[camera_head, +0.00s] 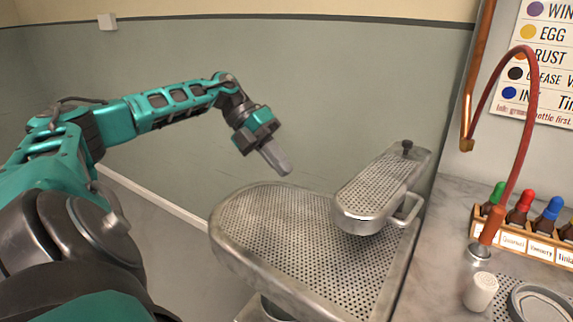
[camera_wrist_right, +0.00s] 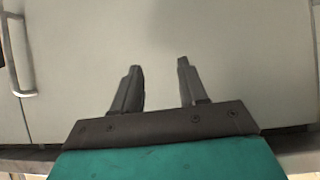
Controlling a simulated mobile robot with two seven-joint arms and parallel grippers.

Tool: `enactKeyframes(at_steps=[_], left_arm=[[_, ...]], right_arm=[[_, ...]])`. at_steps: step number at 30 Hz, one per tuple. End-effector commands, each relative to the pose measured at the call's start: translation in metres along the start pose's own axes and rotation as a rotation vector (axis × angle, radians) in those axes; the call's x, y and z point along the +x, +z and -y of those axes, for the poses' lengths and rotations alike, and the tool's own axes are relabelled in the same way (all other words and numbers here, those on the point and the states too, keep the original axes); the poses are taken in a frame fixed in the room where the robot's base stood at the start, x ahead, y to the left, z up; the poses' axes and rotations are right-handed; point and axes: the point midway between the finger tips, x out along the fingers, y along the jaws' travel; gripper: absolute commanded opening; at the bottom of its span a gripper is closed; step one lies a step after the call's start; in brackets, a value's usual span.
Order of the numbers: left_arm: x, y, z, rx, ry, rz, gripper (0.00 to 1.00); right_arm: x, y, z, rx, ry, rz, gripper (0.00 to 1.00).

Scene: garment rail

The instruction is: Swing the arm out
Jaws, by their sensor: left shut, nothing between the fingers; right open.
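The swing arm (camera_head: 375,190) is a small perforated metal board with a rounded front end, in the head view right of centre. It lies above the right part of a larger perforated metal table (camera_head: 285,240). A loop handle (camera_head: 410,212) sticks out on its right side, and a dark knob (camera_head: 407,146) stands at its back end. My left gripper (camera_head: 284,168) is shut and empty, in the air left of the swing arm and above the table's back edge, touching neither. My right gripper (camera_wrist_right: 160,75) is open and empty in the right wrist view, before a pale panel.
Right of the table is a marble counter (camera_head: 450,240) with a wooden rack of dropper bottles (camera_head: 520,235), a white shaker (camera_head: 480,291), a round metal dish (camera_head: 540,303) and a red hose (camera_head: 530,120). A metal handle (camera_wrist_right: 18,60) shows in the right wrist view. The floor at left is clear.

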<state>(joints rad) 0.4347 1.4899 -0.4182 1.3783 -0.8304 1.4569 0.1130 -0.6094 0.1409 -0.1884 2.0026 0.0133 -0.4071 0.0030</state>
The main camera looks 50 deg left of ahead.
Motion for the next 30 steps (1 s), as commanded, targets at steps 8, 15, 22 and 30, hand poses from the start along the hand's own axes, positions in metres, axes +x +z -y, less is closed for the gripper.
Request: enactKeyframes(at_steps=[8,15,22,30], left_arm=[[0.063,0.000,0.000,0.001,-0.003,-0.003,0.00],[0.093,0.000,0.019,0.004,-0.002,0.001,0.00],[0.103,0.001,0.027,0.000,0.000,0.002,0.00],[0.103,0.001,0.027,0.000,0.000,0.002,0.00]], right_arm=[[0.001,0.001,-0.001,-0.007,-0.002,0.002,0.43],[-0.001,-0.002,-0.002,-0.011,-0.002,-0.001,0.43],[-0.002,-0.003,-0.002,-0.011,-0.001,-0.008,0.43],[-0.001,-0.002,-0.002,-0.010,0.000,-0.005,0.43]])
